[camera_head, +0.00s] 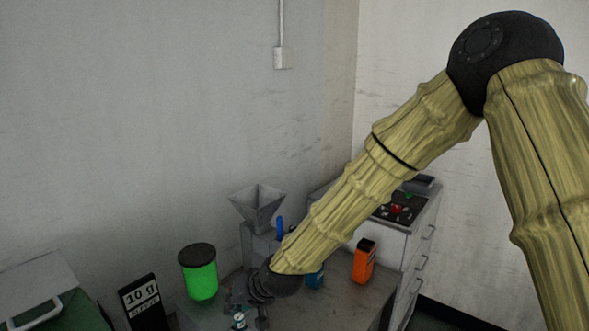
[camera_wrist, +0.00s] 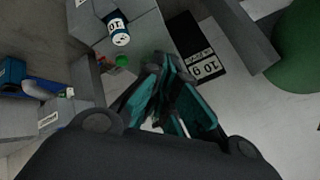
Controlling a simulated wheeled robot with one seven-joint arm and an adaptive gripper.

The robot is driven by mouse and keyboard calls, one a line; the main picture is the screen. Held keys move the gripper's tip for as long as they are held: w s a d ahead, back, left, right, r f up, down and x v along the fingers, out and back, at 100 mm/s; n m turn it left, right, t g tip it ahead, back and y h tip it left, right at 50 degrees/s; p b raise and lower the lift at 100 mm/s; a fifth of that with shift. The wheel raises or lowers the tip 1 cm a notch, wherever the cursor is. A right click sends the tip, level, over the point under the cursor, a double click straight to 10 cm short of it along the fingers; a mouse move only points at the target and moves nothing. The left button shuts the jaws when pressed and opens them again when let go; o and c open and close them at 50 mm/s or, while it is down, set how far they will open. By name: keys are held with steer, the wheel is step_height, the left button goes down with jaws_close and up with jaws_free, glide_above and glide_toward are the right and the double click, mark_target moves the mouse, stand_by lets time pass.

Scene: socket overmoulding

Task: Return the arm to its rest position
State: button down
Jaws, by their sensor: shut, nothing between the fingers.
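My arm reaches from the upper right of the head view down to the worktop, bent at a raised elbow. In the wrist view my gripper (camera_wrist: 168,72) is shut with nothing between its teal-padded fingers. It hangs above the worktop, close to a black card marked 10 g (camera_wrist: 195,48).
A green jar with a dark lid (camera_head: 199,272), a 10 g sign (camera_head: 143,303), a grey hopper machine (camera_head: 257,208) and an orange bottle (camera_head: 363,261) stand around my wrist. A white drawer cabinet (camera_head: 413,249) stands behind. The space above the worktop's left side is clear.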

steer(key=s+d+f+h+b, duration=0.1)
steer(key=s+d+f, duration=0.25)
steer(key=f, duration=0.45)
steer(key=s+d+f+m+g+b, duration=0.1)
steer(key=s+d+f+b, duration=0.1)
steer(key=d+f, duration=0.4)
steer(key=s+d+f+h+b, duration=0.1)
steer(key=s+d+f, duration=0.2)
steer(key=f, duration=0.6)
steer(key=s+d+f+g+h+b, duration=0.1)
steer(key=s+d+f+b, duration=0.3)
steer(key=s+d+f, duration=0.7)
steer(key=s+d+f+m+g+h+b, duration=0.1)
steer(key=s+d+f+h+b, duration=0.3)
steer(key=s+d+f, duration=0.8)
steer(key=s+d+g, duration=0.1)
steer(key=s+d, duration=0.1)
steer(key=s, duration=0.4)
steer(key=shift+f+g, duration=0.25)
steer(key=shift+g, duration=0.05)
steer(key=shift+s, duration=0.1)
